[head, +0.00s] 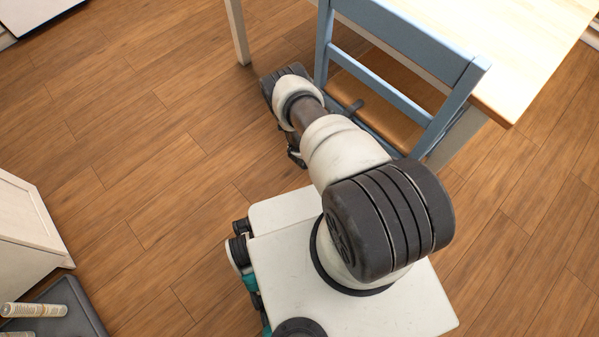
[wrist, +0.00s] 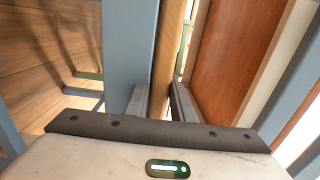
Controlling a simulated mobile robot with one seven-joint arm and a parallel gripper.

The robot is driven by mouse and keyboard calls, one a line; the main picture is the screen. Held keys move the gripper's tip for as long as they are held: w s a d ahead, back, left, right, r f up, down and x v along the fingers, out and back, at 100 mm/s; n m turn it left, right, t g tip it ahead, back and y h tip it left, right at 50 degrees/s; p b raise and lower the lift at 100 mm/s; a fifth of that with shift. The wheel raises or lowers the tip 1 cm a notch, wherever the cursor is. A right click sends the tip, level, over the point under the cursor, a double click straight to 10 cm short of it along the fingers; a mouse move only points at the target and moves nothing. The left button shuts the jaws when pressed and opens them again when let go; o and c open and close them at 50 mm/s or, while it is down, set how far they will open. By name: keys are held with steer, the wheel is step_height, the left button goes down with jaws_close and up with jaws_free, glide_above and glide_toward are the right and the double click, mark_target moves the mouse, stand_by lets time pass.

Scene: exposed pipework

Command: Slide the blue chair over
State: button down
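The blue chair (head: 400,41) stands close against the near side of the table, its blue backrest toward me and its brown seat partly visible below the rails. My arm reaches forward to the left side of the chair. In the wrist view my gripper (wrist: 160,103) shows two grey fingers a narrow gap apart, with a wood-coloured strip visible in line with the gap. A broad blue chair part (wrist: 130,50) runs beside the left finger. I cannot tell whether the fingers press on the chair.
The light wooden table (head: 540,50) fills the top right, with a white leg (head: 237,30) left of the chair. A white cabinet (head: 25,225) and a dark tray (head: 75,305) with light cylinders are at lower left. The wooden floor (head: 140,120) left of the chair is clear.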

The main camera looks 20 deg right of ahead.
steer(key=c, duration=1.4)
jaws_free()
steer(key=shift+s+f, duration=0.15)
steer(key=shift+c, duration=0.2)
steer(key=shift+a, duration=0.2)
steer(key=p+v, duration=0.1)
steer(key=v, duration=1)
steer(key=shift+a, duration=0.35)
steer(key=shift+s, duration=0.1)
